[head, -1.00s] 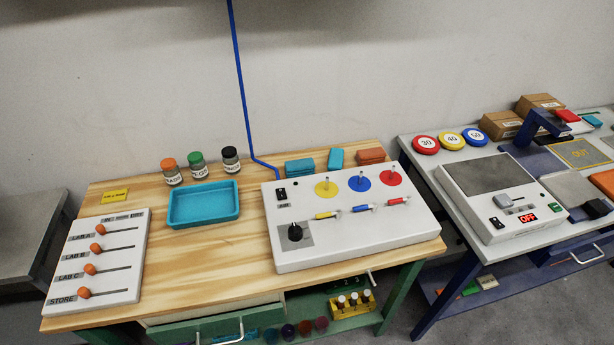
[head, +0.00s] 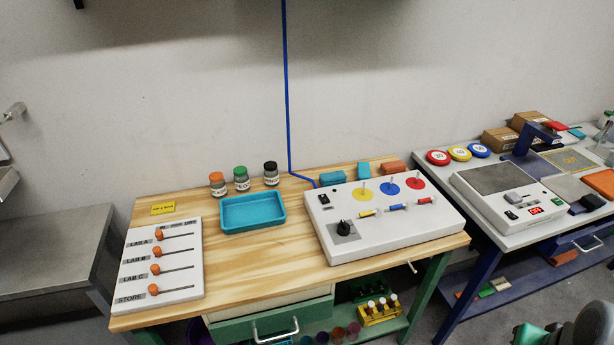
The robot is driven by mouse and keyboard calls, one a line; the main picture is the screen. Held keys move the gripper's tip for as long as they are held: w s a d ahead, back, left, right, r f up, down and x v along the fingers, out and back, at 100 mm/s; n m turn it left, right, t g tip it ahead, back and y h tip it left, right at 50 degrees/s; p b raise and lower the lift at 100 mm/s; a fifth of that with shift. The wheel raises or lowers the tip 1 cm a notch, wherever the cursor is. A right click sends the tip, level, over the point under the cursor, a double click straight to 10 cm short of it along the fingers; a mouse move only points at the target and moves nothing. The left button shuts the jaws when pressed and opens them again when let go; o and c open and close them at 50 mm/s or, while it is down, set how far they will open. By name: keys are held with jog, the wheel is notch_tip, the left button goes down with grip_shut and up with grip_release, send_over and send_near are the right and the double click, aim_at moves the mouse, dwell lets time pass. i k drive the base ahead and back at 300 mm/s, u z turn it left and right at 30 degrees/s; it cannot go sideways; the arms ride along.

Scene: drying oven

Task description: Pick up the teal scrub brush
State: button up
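I cannot clearly make out a teal scrub brush. Teal things in view are a small piece (head: 577,133) at the back of the right bench, a block (head: 333,178) and an upright piece (head: 364,170) behind the white panel, and a shallow tray (head: 253,229) on the wooden bench. None shows bristles at this size.
The wooden bench (head: 230,281) carries a slider board (head: 162,285), several jars and the white panel (head: 385,246). The right bench (head: 500,232) holds a scale (head: 508,196) and coloured discs. A grey table (head: 50,260) stands left. A partly cut-off grey-green object (head: 588,328) is at bottom right.

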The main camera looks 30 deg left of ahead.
aim_at(363, 169)
jog(key=u, duration=1.3)
jog(key=i, duration=1)
